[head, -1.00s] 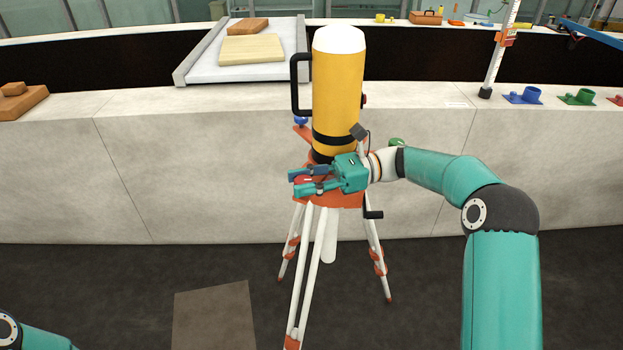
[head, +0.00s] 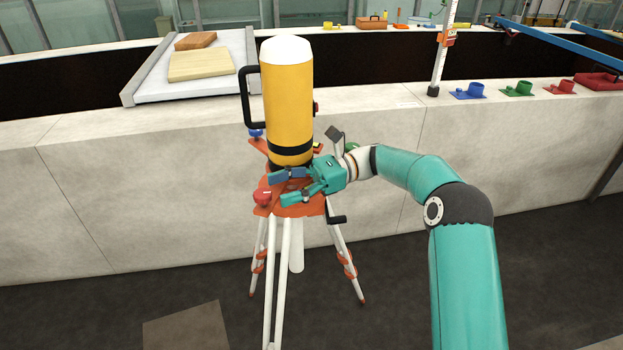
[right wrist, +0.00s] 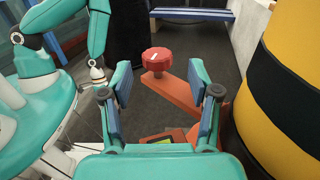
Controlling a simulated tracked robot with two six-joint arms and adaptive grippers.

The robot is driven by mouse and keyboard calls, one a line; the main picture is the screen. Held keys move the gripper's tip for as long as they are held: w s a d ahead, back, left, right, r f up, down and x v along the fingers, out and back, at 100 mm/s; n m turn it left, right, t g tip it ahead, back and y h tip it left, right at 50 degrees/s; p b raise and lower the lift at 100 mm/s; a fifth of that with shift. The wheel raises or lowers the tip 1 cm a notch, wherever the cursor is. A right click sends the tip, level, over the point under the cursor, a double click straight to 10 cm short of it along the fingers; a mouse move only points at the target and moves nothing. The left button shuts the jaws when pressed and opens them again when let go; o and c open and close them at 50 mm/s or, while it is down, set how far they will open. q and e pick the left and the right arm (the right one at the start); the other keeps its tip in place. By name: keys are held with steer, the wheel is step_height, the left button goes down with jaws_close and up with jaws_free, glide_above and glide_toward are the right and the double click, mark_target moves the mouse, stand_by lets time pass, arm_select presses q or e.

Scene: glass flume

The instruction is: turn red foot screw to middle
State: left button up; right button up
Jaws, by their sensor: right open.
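The red foot screw (head: 262,196) is a red knob at the front left corner of the orange tripod head (head: 300,209). In the right wrist view the red foot screw (right wrist: 157,59) stands beyond and between the fingertips, with a white mark on its top. My right gripper (head: 275,187) is open and empty, just right of the knob and apart from it; its fingers also show in the right wrist view (right wrist: 159,87). The yellow instrument (head: 288,105) stands upright on the tripod. A blue foot screw (head: 256,134) shows behind it and a green one (head: 351,148) is partly hidden by my wrist.
The yellow body with black bands (right wrist: 285,90) stands close on the right in the wrist view. A black handle (head: 247,97) sticks out at its left. The pale flume wall (head: 150,180) runs behind the tripod.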

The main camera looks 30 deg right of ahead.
steer(key=d, duration=0.7)
steer(key=shift+s+f, duration=0.1)
steer(key=shift+f, duration=0.05)
